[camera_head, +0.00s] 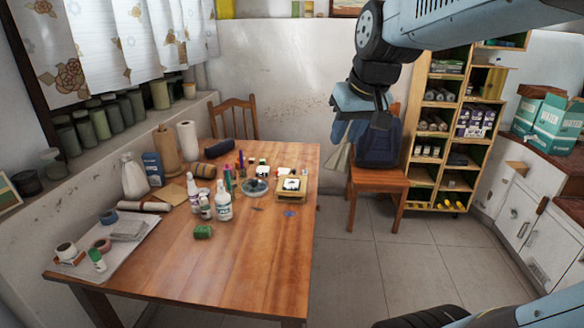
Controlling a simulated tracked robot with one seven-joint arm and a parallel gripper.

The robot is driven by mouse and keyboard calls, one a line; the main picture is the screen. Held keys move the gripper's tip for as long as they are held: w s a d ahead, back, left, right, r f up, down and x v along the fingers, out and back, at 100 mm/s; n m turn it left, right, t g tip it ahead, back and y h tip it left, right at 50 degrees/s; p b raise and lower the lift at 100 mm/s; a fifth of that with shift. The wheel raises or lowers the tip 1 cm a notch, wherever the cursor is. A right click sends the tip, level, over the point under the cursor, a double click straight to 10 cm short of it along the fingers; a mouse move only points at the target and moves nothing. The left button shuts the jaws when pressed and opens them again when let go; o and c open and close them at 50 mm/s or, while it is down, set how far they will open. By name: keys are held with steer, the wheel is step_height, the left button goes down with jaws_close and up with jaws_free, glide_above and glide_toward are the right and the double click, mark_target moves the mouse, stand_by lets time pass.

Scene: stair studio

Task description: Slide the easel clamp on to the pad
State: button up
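A small wooden-edged block with a pale top (292,184) lies near the right edge of the wooden table (250,255); it may be the pad, but it is too small to tell. I cannot make out an easel clamp for certain. My gripper (358,128) hangs from my arm at the upper right, in front of the chair with the blue backpack, well apart from the table items.
A board (131,233) with tape rolls lies left. The table's front right is clear. A chair with a backpack (379,145) and shelves (466,130) stand behind.

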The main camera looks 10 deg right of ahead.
steer(key=w+n, duration=0.1)
steer(key=w, duration=1.4)
steer(key=n+g+y, duration=0.1)
steer(key=n, duration=0.2)
glide_above(294, 171)
steer(key=s+d, duration=0.3)
steer(key=s, duration=0.2)
step_height(294, 171, down, 24)
steer(key=x, duration=1.3)
steer(key=shift+a+f, duration=0.2)
steer(key=shift+a, duration=0.05)
steer(key=shift+c, duration=0.3)
jaws_close()
